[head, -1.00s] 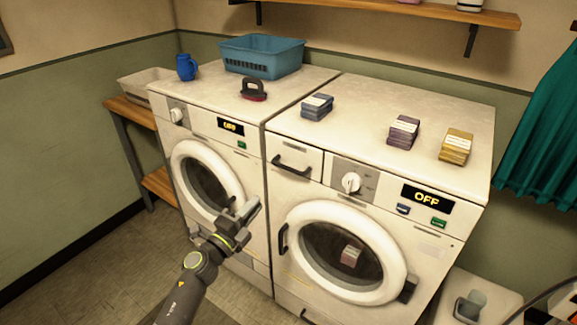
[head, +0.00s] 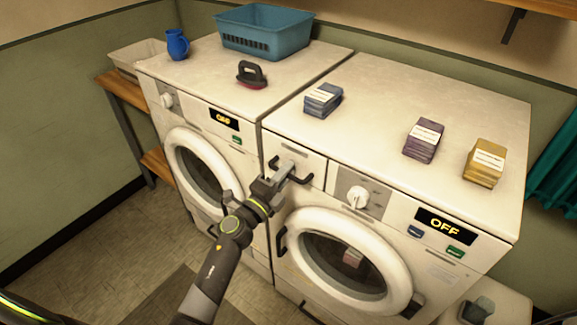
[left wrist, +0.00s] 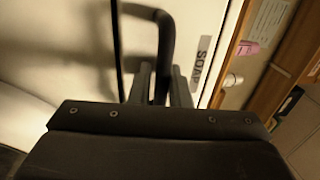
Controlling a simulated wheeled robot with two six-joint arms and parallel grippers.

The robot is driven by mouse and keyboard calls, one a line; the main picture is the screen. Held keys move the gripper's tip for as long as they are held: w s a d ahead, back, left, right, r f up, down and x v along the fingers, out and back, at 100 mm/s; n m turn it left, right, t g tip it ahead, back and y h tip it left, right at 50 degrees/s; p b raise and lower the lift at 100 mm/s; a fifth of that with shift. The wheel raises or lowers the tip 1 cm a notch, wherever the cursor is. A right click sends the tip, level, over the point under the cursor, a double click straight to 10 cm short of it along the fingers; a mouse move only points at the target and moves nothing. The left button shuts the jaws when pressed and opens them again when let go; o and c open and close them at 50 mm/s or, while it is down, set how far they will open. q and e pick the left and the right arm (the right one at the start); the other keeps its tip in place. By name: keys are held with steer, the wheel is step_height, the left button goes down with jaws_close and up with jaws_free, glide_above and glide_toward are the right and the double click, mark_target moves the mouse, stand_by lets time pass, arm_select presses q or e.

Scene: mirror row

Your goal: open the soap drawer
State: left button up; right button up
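The soap drawer (head: 309,160) is the small white front at the upper left of the right-hand machine, and it looks closed, flush with the panel. Its dark bar handle (head: 273,163) is partly hidden by my left gripper (head: 283,174). In the left wrist view the handle (left wrist: 165,45) runs down between the two fingers of my left gripper (left wrist: 161,88). A "SOAP" label (left wrist: 201,63) shows just right of the handle. My right gripper is not in view.
Below the drawer is the right machine's round door (head: 345,262), with a dial (head: 358,197) and an "OFF" display (head: 445,223) to the right. On top lie blue (head: 322,99), purple (head: 423,140) and yellow (head: 484,162) stacks, a brush (head: 251,75) and a blue basket (head: 265,32).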

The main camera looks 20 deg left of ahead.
arm_select(q)
steer(key=shift+s, duration=0.1)
jaws_close()
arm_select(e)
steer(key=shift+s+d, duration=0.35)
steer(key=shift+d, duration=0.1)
arm_select(q)
steer(key=shift+s, duration=0.15)
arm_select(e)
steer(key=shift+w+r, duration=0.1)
arm_select(q)
steer(key=r+p+v, duration=0.1)
steer(key=r+v, duration=0.1)
steer(key=v, duration=1.2)
steer(key=shift+s+r, duration=0.2)
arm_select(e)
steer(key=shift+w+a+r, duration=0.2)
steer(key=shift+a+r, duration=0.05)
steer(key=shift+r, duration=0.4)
arm_select(q)
steer(key=shift+a, duration=0.1)
jaws_free()
